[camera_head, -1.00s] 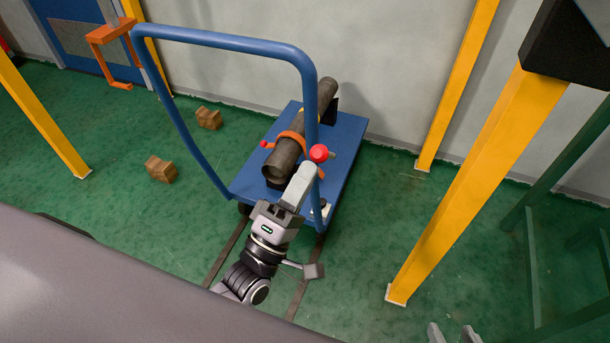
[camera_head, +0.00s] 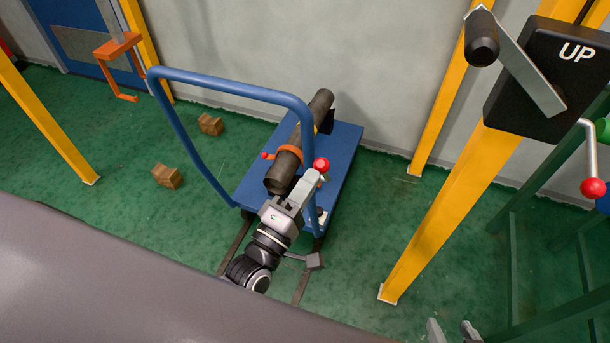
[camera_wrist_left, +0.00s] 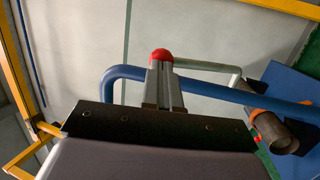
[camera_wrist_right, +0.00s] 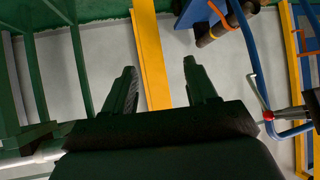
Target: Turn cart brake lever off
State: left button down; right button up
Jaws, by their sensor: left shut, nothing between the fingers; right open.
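The cart (camera_head: 345,155) is a blue flat trolley with a tall blue push handle (camera_head: 230,86). The lever's red knob (camera_head: 321,164) overlaps the handle's right leg in the head view. In the left wrist view the red knob (camera_wrist_left: 161,55) is at my fingertips, with a pale rod (camera_wrist_left: 208,66) running right from it. My left gripper (camera_head: 314,176) is shut and empty, its tips at the knob; I cannot tell whether they touch. The right wrist view also shows the knob (camera_wrist_right: 268,115) and rod (camera_wrist_right: 258,88). My right gripper (camera_wrist_right: 160,66) is open and empty, away from the cart.
A dark pipe (camera_head: 300,145) with an orange band lies on the cart. A yellow post (camera_head: 440,210) carries a black "UP" box (camera_head: 555,80) with a crank at the right. Two brown blocks (camera_head: 167,176) are on the green floor. A grey wall stands behind.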

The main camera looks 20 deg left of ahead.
aim_at(316, 161)
pick_arm(q)
jog(key=w+r+g+p, duration=0.2)
jog(key=p, duration=0.3)
jog(key=shift+w+d+r+n+y+p, duration=0.1)
jog(key=shift+w+r+n+y+p, duration=0.2)
jog(key=shift+w+r+n, duration=0.1)
jog(key=shift+w+r+g+p, duration=0.1)
jog(key=shift+w+g+p, duration=0.25)
jog(key=shift+w, duration=0.2)
jog(key=shift+w+r, duration=0.25)
jog(key=shift+w, duration=0.35)
jog(key=shift+w+r, duration=0.2)
jog(key=shift+w, duration=0.4)
pick_arm(e)
jog(key=r, duration=0.3)
jog(key=s+d+r, duration=0.1)
jog(key=r, duration=0.1)
jog(key=shift+r, duration=0.3)
pick_arm(q)
jog(key=shift+r, duration=0.15)
jog(key=shift+p, duration=0.3)
pick_arm(e)
jog(key=shift+r, duration=0.1)
